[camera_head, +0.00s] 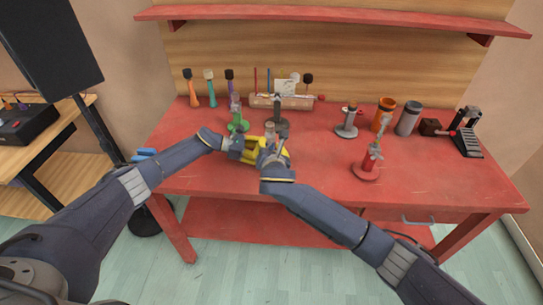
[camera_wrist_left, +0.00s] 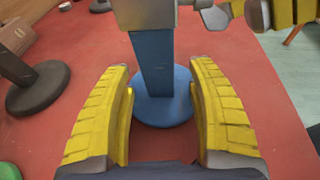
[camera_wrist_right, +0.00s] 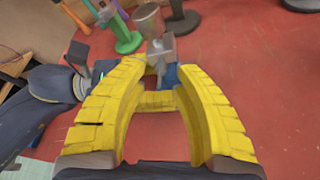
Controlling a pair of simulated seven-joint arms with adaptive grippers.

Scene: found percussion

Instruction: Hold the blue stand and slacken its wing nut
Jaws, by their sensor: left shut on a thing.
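The blue stand (camera_wrist_left: 152,60) shows in the left wrist view as an upright blue post on a round base, with a grey block at its top. My left gripper (camera_wrist_left: 160,75) is shut on the post, with its yellow fingers on either side. It also shows in the head view (camera_head: 248,150), where the arms mostly hide the stand. My right gripper (camera_wrist_right: 162,68) is open at the stand's upper part, its fingertips beside the grey clamp block (camera_wrist_right: 160,47). A grey wing nut (camera_wrist_left: 215,17) sits beside the block, close to a right fingertip. I cannot tell if they touch.
A green stand (camera_head: 238,124) and a dark stand (camera_head: 278,122) are close behind the grippers. A red stand (camera_head: 368,165) is to the right. Orange (camera_head: 384,114) and grey (camera_head: 408,118) cups and a pedal (camera_head: 468,135) are farther right. The red table's (camera_head: 440,185) front right is clear.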

